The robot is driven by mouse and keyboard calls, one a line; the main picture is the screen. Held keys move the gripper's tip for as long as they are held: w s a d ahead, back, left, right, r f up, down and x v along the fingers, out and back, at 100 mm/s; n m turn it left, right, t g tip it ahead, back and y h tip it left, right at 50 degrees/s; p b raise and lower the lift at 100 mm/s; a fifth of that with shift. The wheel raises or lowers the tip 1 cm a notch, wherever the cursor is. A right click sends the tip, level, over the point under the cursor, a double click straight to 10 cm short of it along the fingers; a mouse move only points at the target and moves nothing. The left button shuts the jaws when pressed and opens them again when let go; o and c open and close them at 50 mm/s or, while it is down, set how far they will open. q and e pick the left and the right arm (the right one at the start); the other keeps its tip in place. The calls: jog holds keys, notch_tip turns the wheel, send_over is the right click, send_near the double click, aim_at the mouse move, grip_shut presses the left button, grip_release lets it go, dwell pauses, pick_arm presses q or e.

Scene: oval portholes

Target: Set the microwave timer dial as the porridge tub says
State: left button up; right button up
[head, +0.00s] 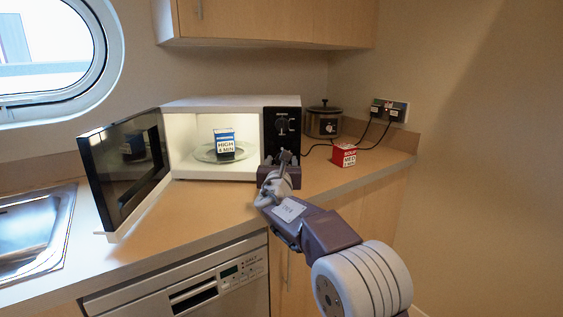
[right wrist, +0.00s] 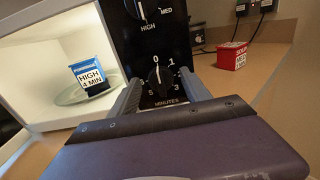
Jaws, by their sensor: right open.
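The microwave (head: 215,104) stands on the counter with its door (head: 95,160) swung open to the left. Inside, the blue and white porridge tub (head: 224,144) sits on a glass plate; its label reads HIGH, 4 MIN, and it also shows in the right wrist view (right wrist: 90,77). The timer dial (right wrist: 160,77), marked MINUTES, has its white line pointing up, near 0. The power dial (right wrist: 142,10), with MED and HIGH marks, is above it, partly cut off. My right gripper (right wrist: 159,84) is open, its fingers either side of the timer dial; contact is unclear. My left gripper is out of view.
A red and white soup box (head: 343,155) stands right of the microwave. A dark pot-like cooker (head: 323,122) and a wall socket (head: 389,110) with plugged cables are behind it. A sink (head: 35,235) is at the left. Counter in front of the microwave is clear.

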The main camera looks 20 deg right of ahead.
grip_shut()
jog(key=m+b, duration=0.4)
jog(key=m, duration=0.3)
jog(key=m+b, duration=0.5)
jog(key=m, duration=0.2)
jog(key=f+m+b, duration=0.1)
jog(key=m+b, duration=0.3)
jog(key=m, duration=0.3)
jog(key=shift+d, duration=0.25)
jog(key=m+b, duration=0.1)
jog(key=m, duration=0.3)
jog(key=shift+m+b, duration=0.35)
jog(key=shift+m, duration=0.05)
jog(key=m+b, duration=0.1)
jog(key=m, duration=0.4)
jog(key=shift+a, duration=0.1)
jog(key=shift+a+m, duration=0.1)
jog(key=shift+m, duration=2.3)
